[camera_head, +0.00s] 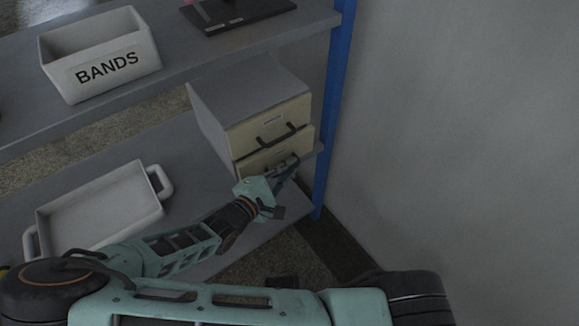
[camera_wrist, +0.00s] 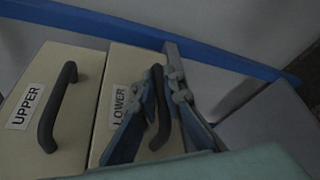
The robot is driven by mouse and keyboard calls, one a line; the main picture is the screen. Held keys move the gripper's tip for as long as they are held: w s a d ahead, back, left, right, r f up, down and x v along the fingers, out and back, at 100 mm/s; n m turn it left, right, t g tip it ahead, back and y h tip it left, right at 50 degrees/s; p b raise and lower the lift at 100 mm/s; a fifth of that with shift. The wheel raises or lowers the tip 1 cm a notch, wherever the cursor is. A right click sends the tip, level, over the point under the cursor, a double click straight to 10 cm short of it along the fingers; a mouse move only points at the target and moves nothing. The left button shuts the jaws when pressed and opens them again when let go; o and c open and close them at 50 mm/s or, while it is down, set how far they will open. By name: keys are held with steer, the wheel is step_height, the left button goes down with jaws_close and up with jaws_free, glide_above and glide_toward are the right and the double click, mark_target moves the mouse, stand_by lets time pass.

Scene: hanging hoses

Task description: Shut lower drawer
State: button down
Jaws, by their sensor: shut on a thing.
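The small two-drawer cabinet (camera_head: 215,92) stands on the lower shelf, grey with cream fronts. The upper drawer (camera_head: 268,124) has a dark bar handle and looks closed. The lower drawer (camera_head: 250,166) is below it, partly hidden by my gripper (camera_head: 288,170). In the wrist view, the label LOWER marks the lower drawer (camera_wrist: 112,90), and UPPER marks the upper drawer (camera_wrist: 72,92). My gripper (camera_wrist: 157,84) has its fingers on both sides of the dark lower handle (camera_wrist: 160,108), shut on it. Whether the lower drawer stands slightly out, I cannot tell.
A blue shelf post (camera_head: 336,100) rises just right of the cabinet, with a grey wall beyond. A grey tray (camera_head: 100,205) with side handles is left on the lower shelf. A BANDS bin (camera_head: 102,58) and a dark flat base (camera_head: 238,14) are on the upper shelf.

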steer(key=shift+w+a, duration=0.85)
steer(key=shift+w, duration=0.3)
steer(key=c, duration=2.3)
jaws_free()
glide_toward(285, 158)
steer(key=v, duration=0.3)
steer(key=shift+s+f, duration=0.1)
steer(key=shift+f, duration=0.05)
